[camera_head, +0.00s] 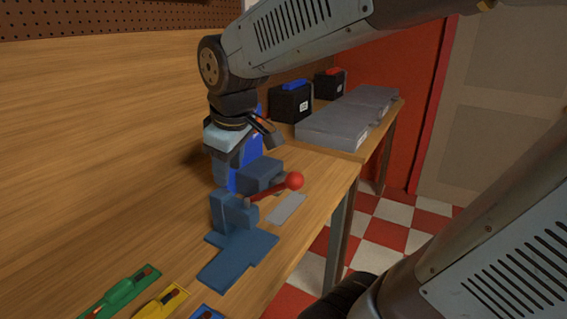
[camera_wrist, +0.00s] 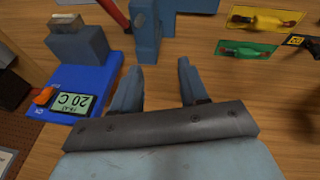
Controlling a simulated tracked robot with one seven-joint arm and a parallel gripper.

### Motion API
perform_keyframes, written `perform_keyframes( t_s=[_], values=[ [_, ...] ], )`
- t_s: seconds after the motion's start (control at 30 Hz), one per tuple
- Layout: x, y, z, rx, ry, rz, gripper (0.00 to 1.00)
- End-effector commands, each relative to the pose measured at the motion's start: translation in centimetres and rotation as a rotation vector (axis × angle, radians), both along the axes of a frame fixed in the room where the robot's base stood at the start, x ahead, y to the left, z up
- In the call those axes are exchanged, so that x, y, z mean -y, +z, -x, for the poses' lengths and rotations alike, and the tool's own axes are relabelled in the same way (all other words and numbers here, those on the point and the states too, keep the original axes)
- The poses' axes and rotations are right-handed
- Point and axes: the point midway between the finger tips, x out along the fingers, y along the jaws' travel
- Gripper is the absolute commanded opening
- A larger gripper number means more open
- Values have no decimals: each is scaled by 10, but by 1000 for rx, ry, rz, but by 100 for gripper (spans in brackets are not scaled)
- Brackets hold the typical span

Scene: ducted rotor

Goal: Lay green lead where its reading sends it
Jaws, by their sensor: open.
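The green lead (camera_head: 124,291) lies on a green plate at the lower left of the head view. It also shows in the wrist view (camera_wrist: 246,50), at the upper right, apart from my fingers. My gripper (camera_head: 236,170) points down over the bench beside a blue meter. In the wrist view its two fingers (camera_wrist: 158,85) are spread with nothing between them. The meter (camera_wrist: 85,75) has an orange knob (camera_wrist: 43,96) and a grey-blue block on it. Its lit display (camera_wrist: 72,101) appears to show "20 C"; the smaller line is unclear.
A blue clamp with a red-ball lever (camera_head: 295,181) stands close by my gripper, above a dark blue T-shaped plate (camera_head: 236,258). A yellow plate (camera_head: 163,303) with a lead lies beside the green one. Black cases (camera_head: 290,102) and grey boxes (camera_head: 335,128) stand on the far table.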

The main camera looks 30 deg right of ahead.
Motion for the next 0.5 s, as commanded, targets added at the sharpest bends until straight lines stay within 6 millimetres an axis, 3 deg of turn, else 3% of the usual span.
perform_keyframes(
  t_s=[0.2, 0.5],
  values=[
    [52, 13, 39, 89, -392, -133, 44],
    [84, 15, 67, 147, -664, -246, 44]
  ],
)
